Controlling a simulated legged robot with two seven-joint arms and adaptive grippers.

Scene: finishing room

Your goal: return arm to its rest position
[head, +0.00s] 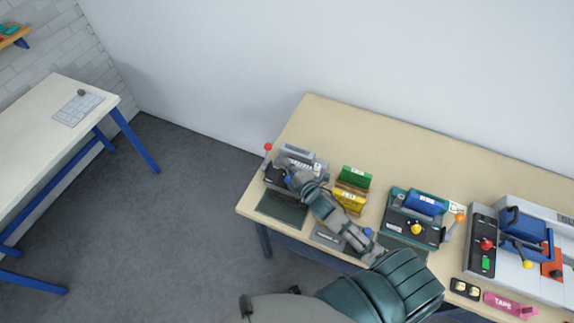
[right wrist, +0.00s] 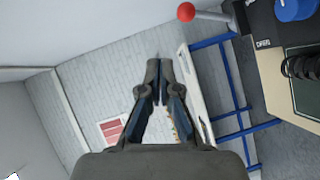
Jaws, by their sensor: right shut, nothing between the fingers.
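My right arm reaches in from the bottom of the head view and lies over the left part of the wooden bench (head: 345,118). Its gripper (head: 277,174) is near the bench's left end, by a grey machine (head: 300,154) with a red-ball lever (head: 268,147). The arm partly hides this machine. In the right wrist view the gripper (right wrist: 159,64) is shut, with its fingertips together and nothing held. The red ball (right wrist: 186,12) shows there beyond and right of the fingertips, apart from them. My left gripper is not in view.
Green and yellow blocks (head: 352,192), a teal machine (head: 416,215) and a grey machine with a blue part (head: 526,238) stand right of the arm. A pink tape item (head: 510,304) lies at the front edge. The back of the bench is clear. A white table (head: 40,135) stands left.

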